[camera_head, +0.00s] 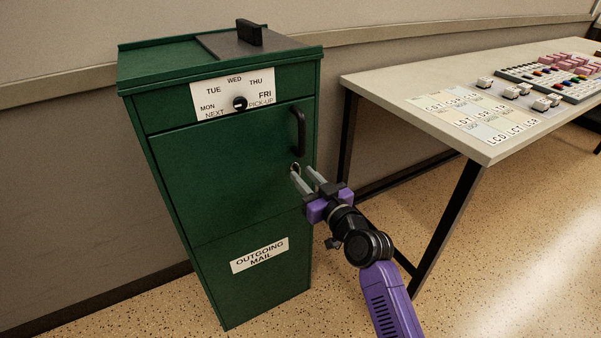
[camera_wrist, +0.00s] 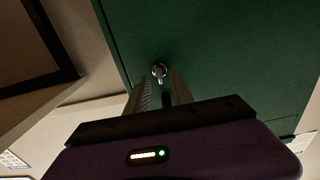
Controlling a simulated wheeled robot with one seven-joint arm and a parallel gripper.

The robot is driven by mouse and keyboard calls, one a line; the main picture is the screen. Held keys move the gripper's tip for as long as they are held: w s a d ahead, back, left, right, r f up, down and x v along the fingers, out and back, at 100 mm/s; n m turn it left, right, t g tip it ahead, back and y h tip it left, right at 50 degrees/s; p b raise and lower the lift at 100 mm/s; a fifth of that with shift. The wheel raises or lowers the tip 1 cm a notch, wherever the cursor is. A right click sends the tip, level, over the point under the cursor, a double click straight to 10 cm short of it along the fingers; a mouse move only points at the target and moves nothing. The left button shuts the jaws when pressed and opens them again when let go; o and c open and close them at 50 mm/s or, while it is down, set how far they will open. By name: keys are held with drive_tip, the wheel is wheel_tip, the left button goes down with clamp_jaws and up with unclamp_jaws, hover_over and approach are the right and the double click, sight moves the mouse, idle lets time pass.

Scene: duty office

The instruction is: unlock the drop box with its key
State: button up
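The green drop box (camera_head: 185,170) stands against the wall, with its front door shut. A small round metal lock (camera_head: 295,166) sits on the door below the black handle (camera_head: 299,130). In the wrist view the lock (camera_wrist: 158,69) shows a small silver piece, perhaps the key, sticking out of it. It is too small to be sure. My gripper (camera_head: 302,171) is close to the door at the lock. Its two fingers are apart, one on each side of the silver piece in the wrist view, with a gap between them. I cannot see it touching anything.
A table (camera_head: 420,88) with cards, small blocks and a keyboard-like tray stands at the right, its black leg (camera_head: 447,225) near my arm. The box has a pick-up day dial (camera_head: 239,103) above the door. Speckled floor is free in front.

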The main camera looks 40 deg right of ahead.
drive_tip(key=shift+x, duration=1.15)
clamp_jaws()
